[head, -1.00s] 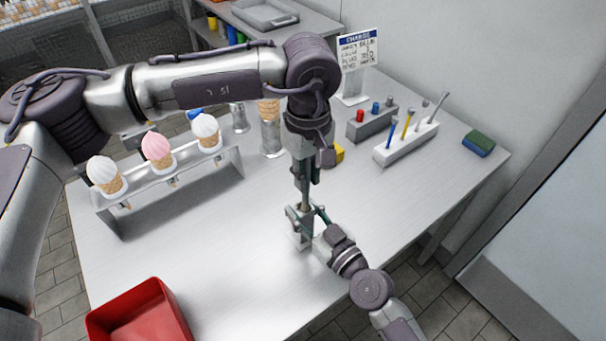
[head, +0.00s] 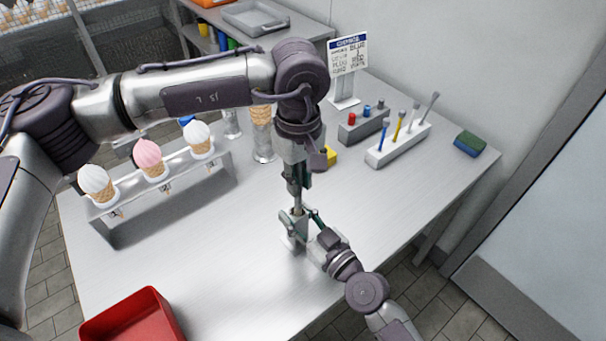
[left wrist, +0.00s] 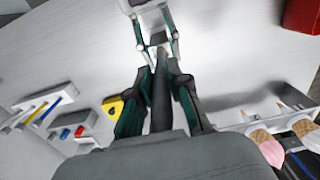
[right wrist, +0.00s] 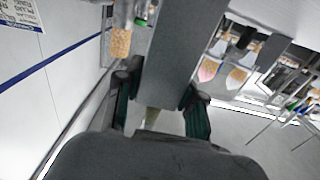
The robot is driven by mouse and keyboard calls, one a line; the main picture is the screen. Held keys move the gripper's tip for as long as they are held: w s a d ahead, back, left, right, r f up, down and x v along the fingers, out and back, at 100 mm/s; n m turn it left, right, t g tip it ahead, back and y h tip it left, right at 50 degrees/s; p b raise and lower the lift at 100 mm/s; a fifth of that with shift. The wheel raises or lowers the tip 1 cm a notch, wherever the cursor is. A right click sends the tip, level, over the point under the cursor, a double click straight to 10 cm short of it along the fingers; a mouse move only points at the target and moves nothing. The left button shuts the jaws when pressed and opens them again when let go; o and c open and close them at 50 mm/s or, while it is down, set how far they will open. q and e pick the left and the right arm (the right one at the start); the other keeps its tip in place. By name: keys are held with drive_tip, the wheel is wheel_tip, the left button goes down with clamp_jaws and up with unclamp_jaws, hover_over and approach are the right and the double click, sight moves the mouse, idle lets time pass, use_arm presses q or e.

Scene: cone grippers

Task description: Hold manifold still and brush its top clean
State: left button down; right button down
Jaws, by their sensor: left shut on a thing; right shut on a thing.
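The manifold (head: 297,243) is a small pale grey block standing on the table near its front edge. My right gripper (head: 308,232) is shut on it from the front right; in the right wrist view a broad grey body (right wrist: 178,60) fills the space between the fingers. My left gripper (head: 300,182) points down above the manifold, shut on a dark upright brush handle (left wrist: 160,88). The brush's lower end (head: 297,205) is over the manifold's top. Its bristles are hidden, and I cannot tell whether they touch.
A cone rack (head: 165,183) with several ice cream cones stands left, a red bin (head: 130,318) front left. Behind are a tool holder (head: 398,150), a grey block with coloured plugs (head: 364,128), a sign (head: 347,62) and a sponge (head: 469,144). The table's middle is clear.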

use_arm(q)
drive_tip(key=shift+s+a, duration=0.3)
drive_tip(key=shift+a, duration=0.1)
drive_tip(key=shift+d, duration=0.1)
drive_tip(key=shift+w+d+f, duration=0.15)
drive_tip(key=shift+w+d, duration=0.55)
drive_tip(key=shift+d, duration=0.15)
drive_tip(key=shift+s+a, duration=0.1)
drive_tip(key=shift+s+a, duration=0.55)
drive_tip(key=shift+a, duration=0.2)
drive_tip(key=shift+w+d, duration=0.15)
idle(0.3)
drive_tip(key=shift+w+d, duration=0.5)
drive_tip(key=shift+d, duration=0.15)
drive_tip(key=shift+a, duration=0.2)
drive_tip(key=shift+a, duration=1.25)
